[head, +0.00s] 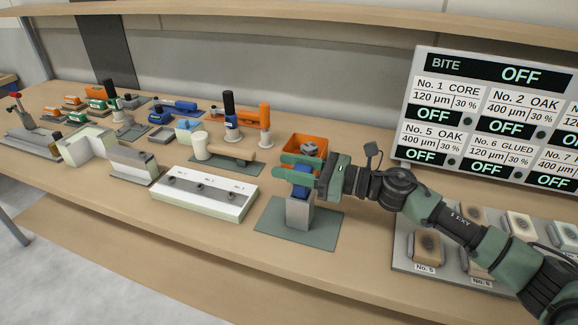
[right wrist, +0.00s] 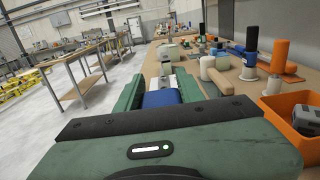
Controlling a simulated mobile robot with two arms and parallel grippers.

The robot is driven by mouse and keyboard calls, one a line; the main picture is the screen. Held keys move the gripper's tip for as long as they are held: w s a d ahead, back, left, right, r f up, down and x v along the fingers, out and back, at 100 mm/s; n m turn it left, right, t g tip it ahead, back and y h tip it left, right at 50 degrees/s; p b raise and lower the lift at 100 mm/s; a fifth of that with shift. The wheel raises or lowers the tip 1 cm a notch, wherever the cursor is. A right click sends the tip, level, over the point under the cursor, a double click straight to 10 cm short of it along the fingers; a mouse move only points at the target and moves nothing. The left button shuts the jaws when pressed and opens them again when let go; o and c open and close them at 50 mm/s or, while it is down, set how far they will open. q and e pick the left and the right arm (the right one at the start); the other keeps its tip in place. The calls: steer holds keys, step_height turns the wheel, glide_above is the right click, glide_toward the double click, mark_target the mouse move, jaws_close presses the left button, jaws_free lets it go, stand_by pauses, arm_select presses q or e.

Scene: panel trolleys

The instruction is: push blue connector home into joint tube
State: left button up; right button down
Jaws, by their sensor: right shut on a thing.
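The blue connector (head: 302,177) sits at the top of the grey joint tube (head: 299,212), which stands upright on a dark green mat (head: 267,222). My right gripper (head: 297,168) is shut on the blue connector, with its green fingers on either side. In the right wrist view the blue connector (right wrist: 162,98) shows between the fingers. The fingers hide part of it, so I cannot tell how deep it sits in the tube. My left gripper is in neither view.
An orange bin (head: 305,146) with a grey part stands just behind the gripper. A white block (head: 205,194) with numbered places lies to the left. A tray (head: 440,255) of labelled pieces and an upright sign board (head: 490,110) stand to the right.

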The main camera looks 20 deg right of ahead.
mark_target(291, 191)
steer(key=shift+f+b, duration=1.55)
steer(key=shift+f, duration=0.05)
steer(key=shift+d+f, duration=0.1)
steer(key=shift+f, duration=0.15)
steer(key=shift+d+f+b, duration=0.1)
steer(key=shift+f+b, duration=0.15)
steer(key=shift+b, duration=0.2)
steer(key=c, duration=0.8)
jaws_free()
steer(key=shift+s+f, duration=0.1)
